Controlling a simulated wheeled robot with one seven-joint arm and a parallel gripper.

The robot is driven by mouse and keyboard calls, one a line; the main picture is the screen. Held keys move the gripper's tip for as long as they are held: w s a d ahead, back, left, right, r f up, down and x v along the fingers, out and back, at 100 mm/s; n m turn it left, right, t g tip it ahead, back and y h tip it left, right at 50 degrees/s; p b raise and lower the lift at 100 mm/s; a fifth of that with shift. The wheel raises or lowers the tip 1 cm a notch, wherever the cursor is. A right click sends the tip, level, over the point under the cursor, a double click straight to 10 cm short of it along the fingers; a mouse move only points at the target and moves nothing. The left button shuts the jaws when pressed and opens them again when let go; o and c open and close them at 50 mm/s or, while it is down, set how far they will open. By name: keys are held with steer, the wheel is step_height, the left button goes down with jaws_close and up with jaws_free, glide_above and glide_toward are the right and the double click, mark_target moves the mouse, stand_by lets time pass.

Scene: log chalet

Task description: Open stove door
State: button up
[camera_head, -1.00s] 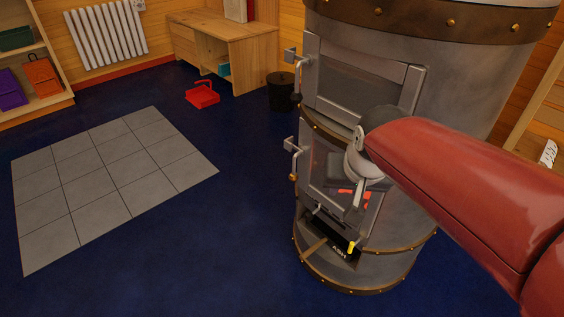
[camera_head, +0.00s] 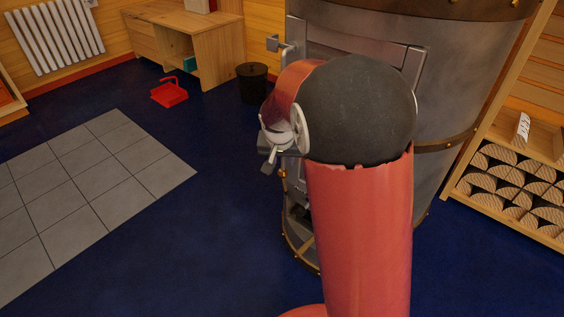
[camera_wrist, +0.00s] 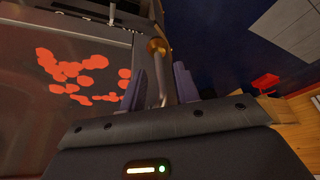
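The grey metal stove (camera_head: 440,80) stands behind my red arm in the head view. Its upper door (camera_head: 345,45) appears shut. The lower door is mostly hidden by my arm there. In the wrist view, the lower door's dark glass (camera_wrist: 75,60) shows orange-red glowing patches. A door handle (camera_wrist: 160,88) with a brass knob (camera_wrist: 158,46) reaches down between the two fingers of my gripper (camera_wrist: 161,85). The fingers stand apart, one on each side of the handle, with a gap showing. In the head view my gripper is largely hidden behind my arm.
A log rack (camera_head: 505,195) stands to the right of the stove. A dark bin (camera_head: 252,84), a red dustpan-like tray (camera_head: 169,93) and a wooden desk (camera_head: 208,38) are at the back left. Grey floor tiles (camera_head: 80,190) and open blue floor lie to the left.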

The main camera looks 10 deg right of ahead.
steer(key=shift+x, duration=1.25)
jaws_close()
